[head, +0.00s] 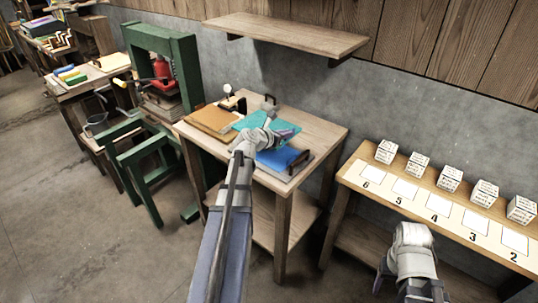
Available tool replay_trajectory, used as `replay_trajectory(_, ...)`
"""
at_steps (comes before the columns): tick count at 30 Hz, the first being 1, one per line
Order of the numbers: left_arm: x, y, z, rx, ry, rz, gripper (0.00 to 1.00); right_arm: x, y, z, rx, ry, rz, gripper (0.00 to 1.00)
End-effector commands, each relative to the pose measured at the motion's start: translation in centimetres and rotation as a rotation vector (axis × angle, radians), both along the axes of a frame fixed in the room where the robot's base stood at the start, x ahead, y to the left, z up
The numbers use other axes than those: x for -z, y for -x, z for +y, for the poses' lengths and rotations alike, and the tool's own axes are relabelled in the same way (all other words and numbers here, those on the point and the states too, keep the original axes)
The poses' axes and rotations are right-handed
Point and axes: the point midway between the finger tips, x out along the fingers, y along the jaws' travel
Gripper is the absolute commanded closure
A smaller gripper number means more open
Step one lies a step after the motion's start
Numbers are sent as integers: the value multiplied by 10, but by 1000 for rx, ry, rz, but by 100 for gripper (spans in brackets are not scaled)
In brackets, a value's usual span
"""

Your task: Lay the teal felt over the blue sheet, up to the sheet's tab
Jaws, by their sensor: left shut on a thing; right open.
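The teal felt (259,122) is on the wooden table, beside and behind the blue sheet (275,159). The blue sheet lies at the table's front right. A dark upright piece at its right end (299,160) may be the tab, but it is too small to be sure. My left gripper (290,133) is shut on the teal felt near its right end, above the back of the blue sheet. The wrist hides part of both. My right gripper (379,280) is open and empty, low in front of the numbered bench, mostly hidden by its wrist.
Brown boards (211,120) lie on the table's left, with a small gauge (227,90) behind them. A wooden shelf (285,33) hangs above. A green press (188,70) stands left. The bench (402,205) at right bears several white blocks and numbered cards.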

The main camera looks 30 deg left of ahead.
Motion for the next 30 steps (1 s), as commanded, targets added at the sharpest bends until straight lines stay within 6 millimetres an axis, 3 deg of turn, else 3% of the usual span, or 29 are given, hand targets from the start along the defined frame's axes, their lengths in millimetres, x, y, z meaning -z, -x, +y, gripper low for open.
replay_trajectory(8, 7, 1, 1, -2, -1, 0, 100, 7, 0, 0, 0, 0, 0, 33)
replay_trajectory(21, 64, 0, 1, -2, -1, 0, 100, 64, 0, 0, 0, 0, 0, 33)
replay_trajectory(30, 69, 0, 1, -2, -1, 0, 100, 69, 0, 0, 0, 0, 0, 33)
